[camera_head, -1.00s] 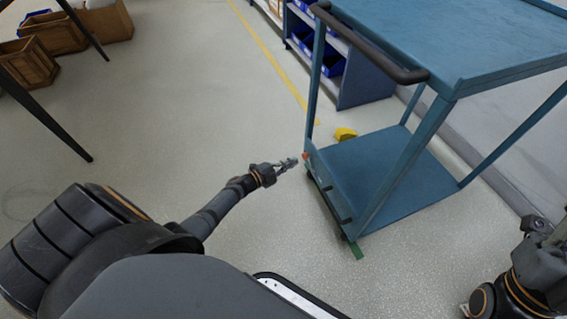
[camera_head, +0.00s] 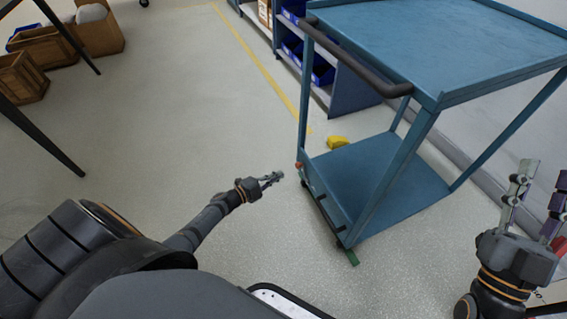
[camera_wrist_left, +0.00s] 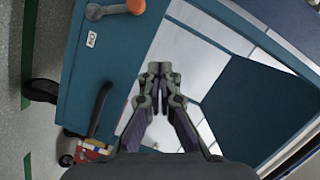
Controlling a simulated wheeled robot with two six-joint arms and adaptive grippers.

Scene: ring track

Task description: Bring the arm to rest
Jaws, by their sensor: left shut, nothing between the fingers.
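My left gripper (camera_head: 275,179) is stretched out low in the head view, just left of the blue cart's lower shelf and apart from it. In the left wrist view its fingertips (camera_wrist_left: 160,72) meet with nothing between them, in front of the cart's blue side. My right gripper (camera_head: 538,196) points upward at the right edge, its fingers spread and empty. Part of it is cut off by the frame.
The blue cart (camera_head: 375,180) stands close ahead, with a dark push handle (camera_head: 355,62). In the left wrist view it shows an orange-ended lever (camera_wrist_left: 115,9) and wheels. A yellow object (camera_head: 338,142) lies beyond it. Wooden boxes (camera_head: 45,48) stand far left; floor between is clear.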

